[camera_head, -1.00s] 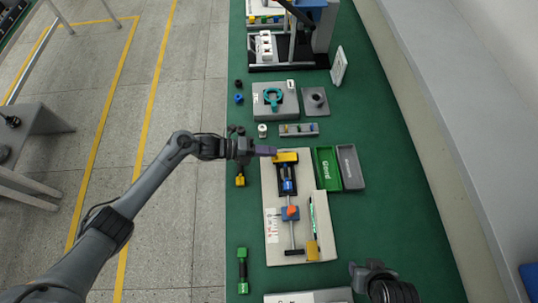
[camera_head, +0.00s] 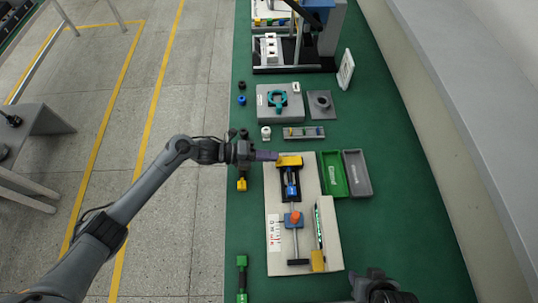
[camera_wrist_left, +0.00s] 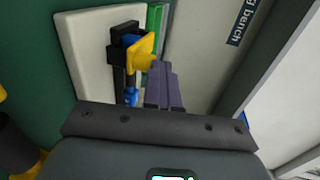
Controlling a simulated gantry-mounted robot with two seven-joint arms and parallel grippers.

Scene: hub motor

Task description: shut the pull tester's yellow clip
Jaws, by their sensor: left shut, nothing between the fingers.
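The pull tester (camera_head: 301,225) is a pale board with a blue carriage, an orange knob and a metal rod. Its yellow clip (camera_head: 289,161) is at the board's far end, on a black block. In the left wrist view the yellow clip (camera_wrist_left: 141,52) stands tilted beside the black block. My left gripper (camera_head: 275,156) is shut and empty, its purple fingertips at the clip's left side. The fingers (camera_wrist_left: 165,85) also show in the wrist view, close to the clip; I cannot tell if they touch. My right gripper (camera_head: 368,276) is at the bottom, its fingers unclear.
A green bin (camera_head: 333,176) and a grey bin (camera_head: 357,174) stand right of the board. A grey fixture with a teal ring (camera_head: 277,100) and a small grey rack (camera_head: 304,132) lie beyond. Green bench top is clear at the right.

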